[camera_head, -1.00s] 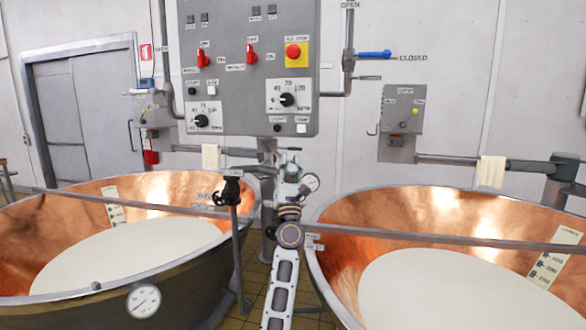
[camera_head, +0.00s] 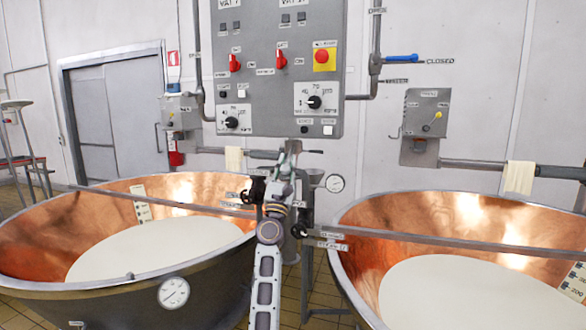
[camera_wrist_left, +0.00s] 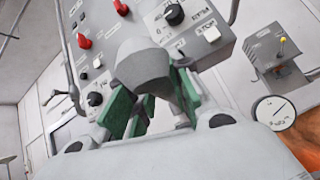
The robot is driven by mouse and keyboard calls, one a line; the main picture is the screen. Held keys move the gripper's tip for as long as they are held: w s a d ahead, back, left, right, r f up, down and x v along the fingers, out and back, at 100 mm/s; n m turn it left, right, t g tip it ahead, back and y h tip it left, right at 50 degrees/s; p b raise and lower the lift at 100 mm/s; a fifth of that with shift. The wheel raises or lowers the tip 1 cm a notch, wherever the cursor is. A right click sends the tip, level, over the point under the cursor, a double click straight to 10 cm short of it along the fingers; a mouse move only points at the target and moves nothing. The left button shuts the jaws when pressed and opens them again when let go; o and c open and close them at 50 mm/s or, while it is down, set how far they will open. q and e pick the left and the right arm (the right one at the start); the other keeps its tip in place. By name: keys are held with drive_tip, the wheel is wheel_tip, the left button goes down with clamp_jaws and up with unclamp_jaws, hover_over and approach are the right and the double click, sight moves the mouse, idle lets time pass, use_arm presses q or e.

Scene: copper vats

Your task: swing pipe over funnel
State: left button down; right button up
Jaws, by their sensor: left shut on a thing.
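My left gripper (camera_head: 289,150) is in the middle of the head view, between the two copper vats and below the control panel. In the left wrist view its green-padded fingers (camera_wrist_left: 150,108) are shut on a grey rounded metal piece, which looks like the end of the pipe (camera_wrist_left: 143,62). In the head view a short dark bar (camera_head: 316,152) shows beside the fingertips, and the arm hides much of the post behind. A grey cup-like piece, probably the funnel (camera_head: 313,178), stands just right of the gripper, partly hidden. I cannot tell whether the pipe is over it. My right gripper is not in view.
A left vat (camera_head: 70,225) and a right vat (camera_head: 375,225) hold white liquid. The control panel (camera_head: 270,75) hangs above. Tiled floor shows between the vats.

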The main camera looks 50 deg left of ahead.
use_arm(q)
drive_tip(key=s+a+m+t+h+b, duration=0.2)
drive_tip(key=s+a+h, duration=0.4)
drive_tip(key=a, duration=0.2)
drive_tip(key=shift+s+a+m+t+b, duration=0.15)
drive_tip(key=shift+a+m+t+b, duration=0.15)
drive_tip(key=shift+a+m+b, duration=0.1)
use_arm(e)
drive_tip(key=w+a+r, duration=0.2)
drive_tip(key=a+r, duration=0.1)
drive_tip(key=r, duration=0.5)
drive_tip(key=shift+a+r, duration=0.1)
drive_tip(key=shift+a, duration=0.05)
use_arm(q)
drive_tip(key=c, duration=1.4)
unclamp_jaws()
drive_tip(key=shift+o, duration=0.5)
drive_tip(key=shift+d+f, duration=0.1)
drive_tip(key=shift+f, duration=0.05)
